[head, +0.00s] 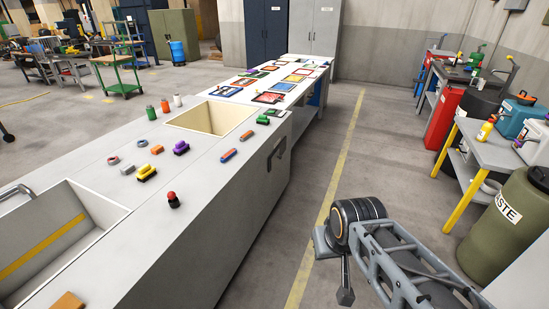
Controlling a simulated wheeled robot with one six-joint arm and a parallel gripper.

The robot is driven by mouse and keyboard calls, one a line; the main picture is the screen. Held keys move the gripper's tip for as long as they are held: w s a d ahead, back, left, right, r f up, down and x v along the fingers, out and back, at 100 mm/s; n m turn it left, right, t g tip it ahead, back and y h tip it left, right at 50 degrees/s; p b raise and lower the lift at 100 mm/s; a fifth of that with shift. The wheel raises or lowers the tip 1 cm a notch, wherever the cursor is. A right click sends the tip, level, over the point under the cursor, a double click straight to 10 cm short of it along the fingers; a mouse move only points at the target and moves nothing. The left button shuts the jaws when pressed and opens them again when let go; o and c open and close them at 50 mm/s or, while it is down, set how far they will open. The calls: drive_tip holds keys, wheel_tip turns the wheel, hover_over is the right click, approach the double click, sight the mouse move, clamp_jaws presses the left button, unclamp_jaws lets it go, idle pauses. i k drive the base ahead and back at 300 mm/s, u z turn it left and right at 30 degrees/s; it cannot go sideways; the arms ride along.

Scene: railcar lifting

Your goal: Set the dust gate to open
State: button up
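I cannot pick out a dust gate for certain in the head view. A dark handle (276,155) is on the aisle-side face of the long grey counter. My arm reaches in from the lower right over the aisle floor. The narrow dark end piece below its black-ringed joint seems to be my gripper (346,296). It hangs over bare floor, apart from the counter. Its fingers are too small and turned away to show whether they are open or shut. I see nothing held.
The long counter (230,215) has a sunken bin (210,118), an open basin (75,240) and several small coloured objects on top. A yellow-legged bench (487,150) and an olive waste drum (505,228) stand at the right. The aisle with its yellow line (338,180) is clear.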

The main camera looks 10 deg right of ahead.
sight(274, 159)
drive_tip(key=z, duration=0.25)
drive_tip(key=i, duration=2.65)
drive_tip(key=u, duration=0.45)
